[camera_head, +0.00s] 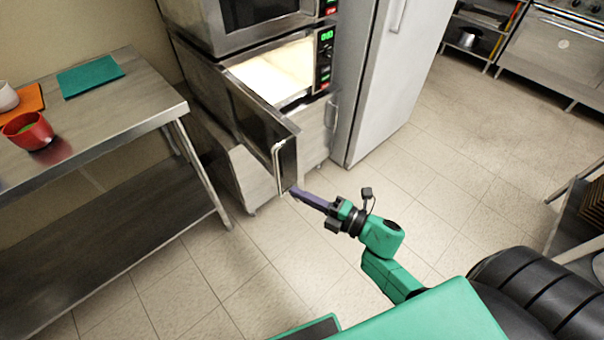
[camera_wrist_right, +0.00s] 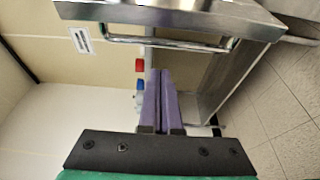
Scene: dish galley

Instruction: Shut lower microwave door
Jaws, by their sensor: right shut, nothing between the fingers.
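The lower microwave (camera_head: 323,72) stands in the stack, with its lit cavity (camera_head: 275,72) exposed. Its door (camera_head: 262,125) stands wide open, swung out toward me from the left side. The bar handle (camera_head: 279,168) is on the door's free edge; door (camera_wrist_right: 190,12) and handle (camera_wrist_right: 165,42) also span the top of the right wrist view. My right gripper (camera_head: 297,193) has its purple fingers shut and empty, with the tips at the door's lower free corner. In the right wrist view the fingers (camera_wrist_right: 160,75) point toward the handle; contact cannot be told. My left gripper is out of view.
The upper microwave (camera_head: 240,22) sits above. A steel table (camera_head: 110,118) with a red bowl (camera_head: 28,131) and a teal mat (camera_head: 90,76) stands left of the door. A tall fridge (camera_head: 385,80) stands right. The tiled floor (camera_head: 440,190) in front is clear.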

